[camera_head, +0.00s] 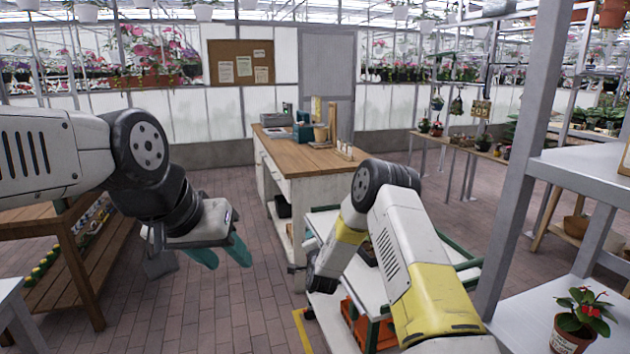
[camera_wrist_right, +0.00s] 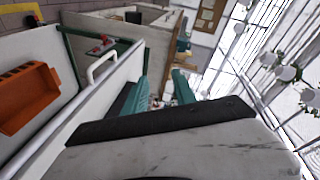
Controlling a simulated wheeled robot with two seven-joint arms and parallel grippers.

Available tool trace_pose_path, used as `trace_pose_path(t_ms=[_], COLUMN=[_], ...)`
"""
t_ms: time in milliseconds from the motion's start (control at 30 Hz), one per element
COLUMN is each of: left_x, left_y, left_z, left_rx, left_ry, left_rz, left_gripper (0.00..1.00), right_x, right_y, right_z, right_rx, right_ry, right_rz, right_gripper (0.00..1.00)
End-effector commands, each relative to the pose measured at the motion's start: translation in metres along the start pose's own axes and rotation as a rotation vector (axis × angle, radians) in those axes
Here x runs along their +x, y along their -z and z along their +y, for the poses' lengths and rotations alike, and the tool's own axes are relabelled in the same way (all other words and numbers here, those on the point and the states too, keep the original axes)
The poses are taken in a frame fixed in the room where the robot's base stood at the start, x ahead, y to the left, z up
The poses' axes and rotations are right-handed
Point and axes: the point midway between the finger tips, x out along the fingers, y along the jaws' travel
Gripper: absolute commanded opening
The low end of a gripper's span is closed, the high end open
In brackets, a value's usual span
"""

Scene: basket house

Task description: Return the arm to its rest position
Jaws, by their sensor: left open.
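My left gripper (camera_head: 222,254) hangs in the air at the left of the head view, over the brick floor. Its teal fingers are apart with nothing seen between them. My right arm (camera_head: 402,262), white and yellow, comes in from the lower right and bends down beside the white cart.
The white cart (camera_head: 330,222) with an orange bin (camera_head: 352,318) stands near my right arm. A wood-topped workbench (camera_head: 300,158) is ahead. A wooden bench (camera_head: 52,235) is at left. A grey shelf (camera_head: 590,163) with a potted red flower (camera_head: 580,318) is at right. The floor at centre-left is clear.

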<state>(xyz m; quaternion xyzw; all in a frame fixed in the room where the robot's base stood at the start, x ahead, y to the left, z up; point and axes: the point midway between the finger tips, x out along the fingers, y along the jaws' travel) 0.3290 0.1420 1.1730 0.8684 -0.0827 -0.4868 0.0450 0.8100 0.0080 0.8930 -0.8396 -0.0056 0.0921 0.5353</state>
Motion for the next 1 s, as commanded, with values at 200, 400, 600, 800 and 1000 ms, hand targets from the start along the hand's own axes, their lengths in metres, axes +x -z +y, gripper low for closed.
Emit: trace_pose_path(t_ms=[200,400,600,800,1000], left_x=[0.0,0.0,0.0,0.0,0.0], left_y=[0.0,0.0,0.0,0.0,0.0], left_z=[0.0,0.0,0.0,0.0,0.0], left_rx=[0.0,0.0,0.0,0.0,0.0], left_ry=[0.0,0.0,0.0,0.0,0.0], left_rz=[0.0,0.0,0.0,0.0,0.0], left_gripper=[0.43,0.43,0.43,0.43,0.43], right_x=[-0.029,-0.089,-0.174,-0.277,-0.389], right_y=[0.059,0.103,0.141,0.167,0.179], right_z=[-0.09,-0.146,-0.181,-0.194,-0.185], right_rx=[-0.179,-0.346,-0.508,-0.656,-0.787], right_ry=[-0.071,-0.143,-0.216,-0.286,-0.348], right_rz=[-0.124,-0.239,-0.354,-0.475,-0.604], right_gripper=[0.33,0.33,0.33,0.33,0.33])
